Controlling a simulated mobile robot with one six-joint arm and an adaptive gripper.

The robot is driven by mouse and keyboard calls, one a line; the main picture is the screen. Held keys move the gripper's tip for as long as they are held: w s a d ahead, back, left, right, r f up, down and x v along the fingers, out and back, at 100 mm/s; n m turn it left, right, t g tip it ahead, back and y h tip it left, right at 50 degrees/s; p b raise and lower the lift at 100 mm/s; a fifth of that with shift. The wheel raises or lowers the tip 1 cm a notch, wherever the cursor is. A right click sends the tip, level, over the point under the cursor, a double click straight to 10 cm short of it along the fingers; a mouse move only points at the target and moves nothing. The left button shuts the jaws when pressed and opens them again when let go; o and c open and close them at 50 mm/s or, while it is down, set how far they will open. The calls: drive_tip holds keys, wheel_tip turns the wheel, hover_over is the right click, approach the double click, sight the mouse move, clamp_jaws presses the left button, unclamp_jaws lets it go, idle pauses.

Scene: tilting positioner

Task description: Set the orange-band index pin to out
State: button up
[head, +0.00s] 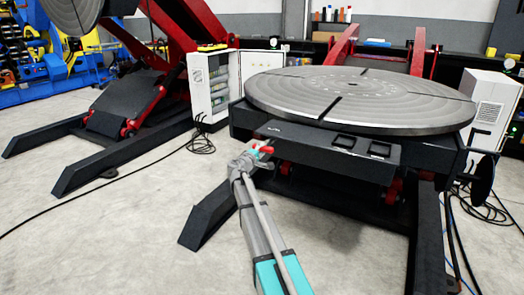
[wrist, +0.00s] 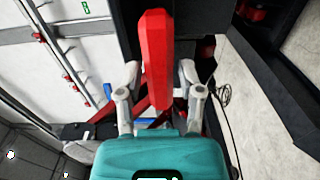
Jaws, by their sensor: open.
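A red faceted handle (wrist: 156,60) stands between the two fingers of my gripper (wrist: 160,72) in the wrist view. The fingers are spread to either side of it, with gaps visible, so it is not gripped. In the head view, my gripper (head: 252,160) is at the front left edge of the positioner's dark frame, below the round table (head: 400,97). A small red piece (head: 267,149) shows at the gripper there. I cannot make out an orange band, or tell whether this red handle is the index pin or which position it is in.
The dark frame (head: 318,150) and its front leg (head: 212,212) are close to my arm. A second, tilted positioner (head: 125,95) stands at the left. A white cabinet (head: 214,85) is behind. Cables lie on the floor. The floor at the front left is clear.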

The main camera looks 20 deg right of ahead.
drive_tip(key=v, duration=1.1)
drive_tip(key=shift+s+f, duration=0.1)
drive_tip(key=shift+s, duration=0.1)
drive_tip(key=s+a+f+m+g+y, duration=0.2)
drive_tip(key=s+f+m+g+y, duration=0.15)
drive_tip(key=s+f, duration=0.4)
drive_tip(key=s+a+f+m+g+y, duration=0.2)
drive_tip(key=s+f+m+g+y, duration=0.15)
drive_tip(key=s+f, duration=0.4)
drive_tip(key=s+a+f+g+y, duration=0.1)
drive_tip(key=s+a+g+y, duration=0.1)
drive_tip(key=s+a+y, duration=0.35)
drive_tip(key=s+a+f+g+y, duration=0.2)
drive_tip(key=s+a, duration=0.4)
drive_tip(key=s, duration=0.5)
wheel_tip(320, 180, up, 28)
drive_tip(key=p, duration=2.8)
drive_tip(key=shift+a+m+p, duration=0.15)
drive_tip(key=shift+m+p, duration=0.15)
